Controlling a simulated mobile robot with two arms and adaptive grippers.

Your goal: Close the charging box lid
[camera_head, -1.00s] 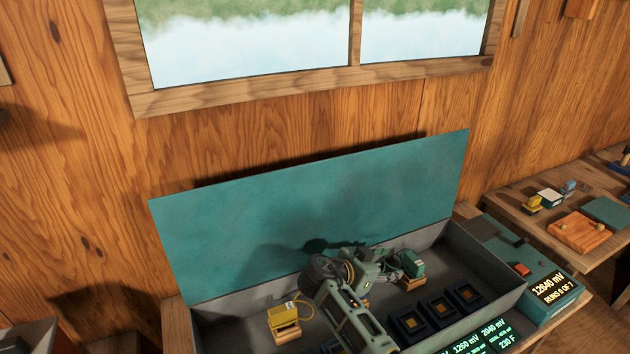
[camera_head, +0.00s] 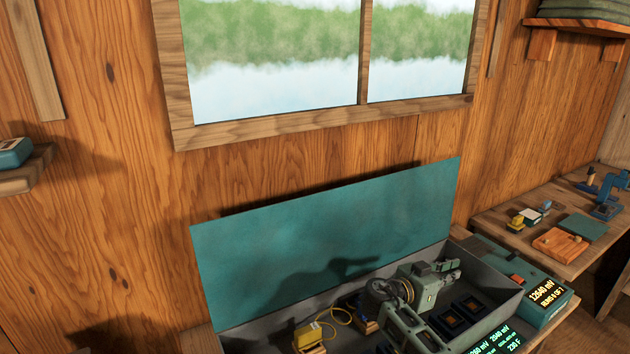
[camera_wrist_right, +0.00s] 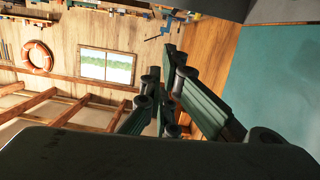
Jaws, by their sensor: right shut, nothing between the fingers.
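The charging box is a long grey box (camera_head: 262,329) below the window. Its teal lid (camera_head: 330,235) stands open, upright and tilted back toward the wooden wall. The lid also fills the right side of the right wrist view (camera_wrist_right: 280,85). My right gripper (camera_head: 450,268) is shut and empty, above the right part of the box interior and in front of the lid, apart from the lid as far as I can tell. Its fingers show close together in the right wrist view (camera_wrist_right: 172,68). My left gripper is out of view.
Inside the box are a yellow block (camera_head: 309,335) with a yellow cable and several dark square sockets (camera_head: 451,318). A teal unit with a lit display (camera_head: 545,291) stands at the right. A bench with small items (camera_head: 560,242) lies beyond it.

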